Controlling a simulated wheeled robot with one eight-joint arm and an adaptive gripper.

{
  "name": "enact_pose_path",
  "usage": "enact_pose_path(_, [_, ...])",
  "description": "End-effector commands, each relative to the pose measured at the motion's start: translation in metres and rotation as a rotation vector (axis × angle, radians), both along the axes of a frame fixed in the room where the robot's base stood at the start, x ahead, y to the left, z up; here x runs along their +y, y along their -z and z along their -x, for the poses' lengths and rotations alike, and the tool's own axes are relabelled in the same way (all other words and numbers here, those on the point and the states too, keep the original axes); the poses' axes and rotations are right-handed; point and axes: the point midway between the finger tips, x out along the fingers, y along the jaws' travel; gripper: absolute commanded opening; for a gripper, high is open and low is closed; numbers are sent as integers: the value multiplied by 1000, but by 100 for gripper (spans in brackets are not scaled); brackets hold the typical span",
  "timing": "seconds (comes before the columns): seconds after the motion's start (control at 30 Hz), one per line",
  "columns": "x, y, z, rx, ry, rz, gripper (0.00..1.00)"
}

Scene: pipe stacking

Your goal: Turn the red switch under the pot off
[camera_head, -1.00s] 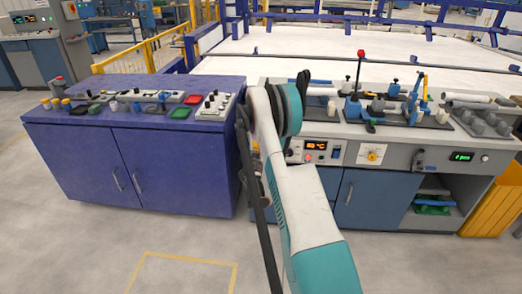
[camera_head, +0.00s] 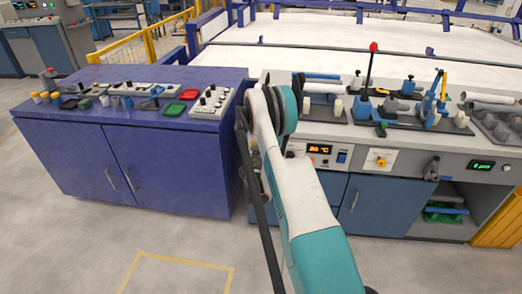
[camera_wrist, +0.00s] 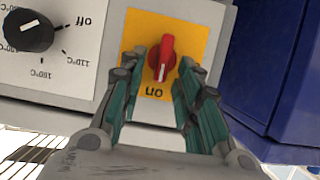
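The red switch (camera_wrist: 164,57) is a red knob with a white line on a yellow plate (camera_wrist: 197,38) in the wrist view. An "on" label shows upside down below it, and the knob's pointer lies near vertical in the picture. My gripper (camera_wrist: 163,70) is open, with one finger at each side of the knob. I cannot tell if either finger touches it. In the head view my own arm covers the gripper and the red switch. I cannot make out a pot.
A black dial (camera_wrist: 28,30) with temperature marks and "off" sits left of the switch in the wrist view. A blue cabinet (camera_head: 167,165) stands left of my arm, close beside the grey workbench (camera_head: 452,160). Open floor (camera_head: 60,245) lies in front.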

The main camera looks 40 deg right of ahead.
Motion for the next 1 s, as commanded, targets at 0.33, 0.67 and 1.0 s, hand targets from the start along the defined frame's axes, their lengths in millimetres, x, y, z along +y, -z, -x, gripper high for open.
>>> enact_pose_path(0.33, [0, 0, 0, 0, 0, 0, 6])
enact_pose_path(0.67, [0, 0, 0, 4, 0, 3, 0])
enact_pose_path(1.0, [3, 1, -3, 107, 0, 90, 0])
